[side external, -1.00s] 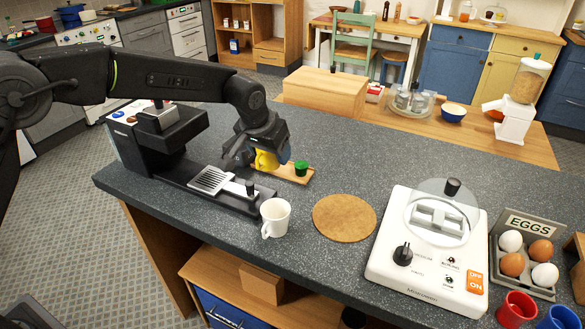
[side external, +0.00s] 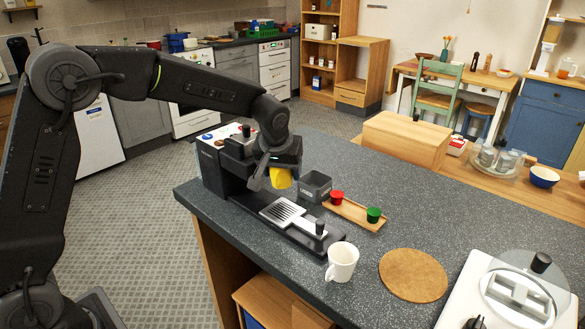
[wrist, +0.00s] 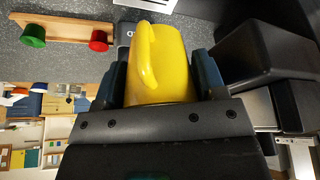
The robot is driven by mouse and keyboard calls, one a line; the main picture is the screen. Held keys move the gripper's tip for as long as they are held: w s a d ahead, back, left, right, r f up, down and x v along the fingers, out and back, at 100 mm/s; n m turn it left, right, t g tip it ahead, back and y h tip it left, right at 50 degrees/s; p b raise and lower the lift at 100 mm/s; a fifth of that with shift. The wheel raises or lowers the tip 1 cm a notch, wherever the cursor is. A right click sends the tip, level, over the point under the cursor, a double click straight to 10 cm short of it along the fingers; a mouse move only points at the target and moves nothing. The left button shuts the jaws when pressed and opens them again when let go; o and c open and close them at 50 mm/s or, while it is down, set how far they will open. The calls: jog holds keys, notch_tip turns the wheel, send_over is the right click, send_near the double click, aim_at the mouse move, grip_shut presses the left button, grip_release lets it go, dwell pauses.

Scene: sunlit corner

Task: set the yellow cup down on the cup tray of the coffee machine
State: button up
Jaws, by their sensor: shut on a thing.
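The yellow cup (side external: 281,178) is held in my gripper (side external: 268,176), above the counter and close to the front of the coffee machine. In the wrist view the yellow cup (wrist: 158,65) sits between the two fingers of my gripper (wrist: 160,82), with its handle toward the camera. The black coffee machine (side external: 215,165) stands at the counter's left end, partly hidden by my gripper. Its cup tray (side external: 283,212), a ribbed light grate, lies below and slightly right of the cup. The cup is apart from the tray.
A grey box (side external: 315,187) stands beside the cup tray. A wooden board (side external: 355,214) holds a red capsule (side external: 337,197) and a green capsule (side external: 374,215). A white mug (side external: 341,262) stands near the machine's front end. A round cork mat (side external: 413,275) lies to the right.

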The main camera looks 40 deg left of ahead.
aim_at(282, 185)
jog(key=shift+f, duration=3.55)
jog(key=shift+f, duration=0.5)
jog(key=o, duration=1.1)
jog(key=shift+o, duration=0.2)
jog(key=shift+w+r, duration=0.1)
jog(key=shift+r, duration=1.6)
jog(key=shift+a+r, duration=0.1)
jog(key=shift+r, duration=0.85)
jog(key=shift+c, duration=0.8)
jog(key=shift+r, duration=1.55)
